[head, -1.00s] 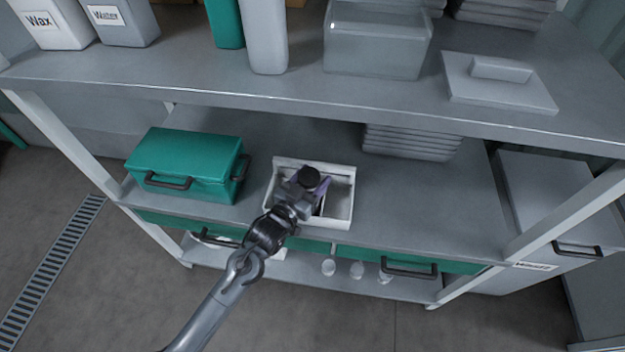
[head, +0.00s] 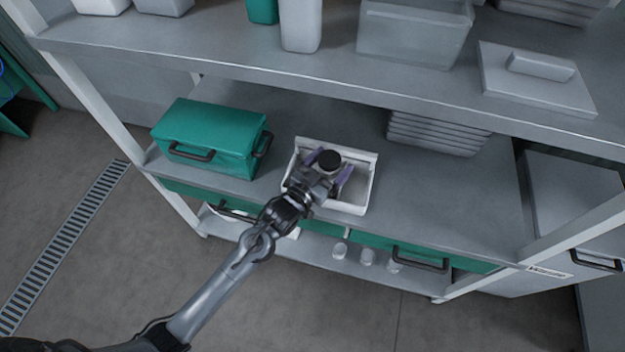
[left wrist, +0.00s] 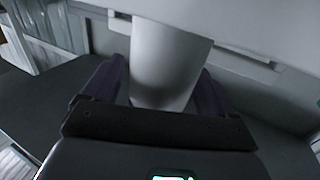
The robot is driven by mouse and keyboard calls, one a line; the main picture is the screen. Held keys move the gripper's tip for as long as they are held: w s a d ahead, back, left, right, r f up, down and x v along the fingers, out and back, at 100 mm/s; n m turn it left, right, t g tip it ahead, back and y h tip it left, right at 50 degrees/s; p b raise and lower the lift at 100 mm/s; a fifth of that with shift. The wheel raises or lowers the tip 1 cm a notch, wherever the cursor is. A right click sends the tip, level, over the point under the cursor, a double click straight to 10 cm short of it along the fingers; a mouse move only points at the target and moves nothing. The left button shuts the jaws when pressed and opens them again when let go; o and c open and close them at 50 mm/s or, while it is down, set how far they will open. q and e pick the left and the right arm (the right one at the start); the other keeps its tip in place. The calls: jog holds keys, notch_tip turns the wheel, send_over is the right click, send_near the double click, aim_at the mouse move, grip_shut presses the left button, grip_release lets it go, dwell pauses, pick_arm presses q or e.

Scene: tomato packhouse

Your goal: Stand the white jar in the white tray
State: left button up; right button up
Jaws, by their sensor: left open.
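The white tray (head: 363,197) sits on the middle shelf, right of the green box. My left gripper (head: 327,170) reaches in from the front, open, with a purple finger on each side of the jar. In the left wrist view, the white jar body (left wrist: 168,62) stands between the two fingers (left wrist: 160,90). Whether either finger touches it is unclear. My right gripper is not in view.
A green box (head: 210,140) with black handles stands left of the tray. Stacked grey trays (head: 435,130) stand behind to the right. The upper shelf (head: 220,45) overhangs the back. The middle shelf is clear right of the tray. Small pale items (head: 367,257) are on the lower shelf.

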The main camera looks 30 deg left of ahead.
pick_arm(q)
jog(key=p+v, duration=0.2)
jog(key=v, duration=0.7)
jog(key=shift+p, duration=0.3)
jog(key=s+a+f+g+y, duration=0.1)
jog(key=s+f+g, duration=0.2)
jog(key=s+g, duration=0.4)
jog(key=s+a+f+g+y, duration=0.1)
jog(key=s+g, duration=0.6)
jog(key=s, duration=0.9)
notch_tip(320, 180, down, 2)
jog(key=shift+s+a+f+y, duration=0.25)
jog(key=shift+s+y, duration=0.1)
jog(key=shift+y, duration=0.45)
jog(key=shift+r+p, duration=0.2)
jog(key=shift+p, duration=0.1)
notch_tip(320, 180, up, 50)
jog(key=p, duration=4.9)
jog(key=shift+f, duration=0.2)
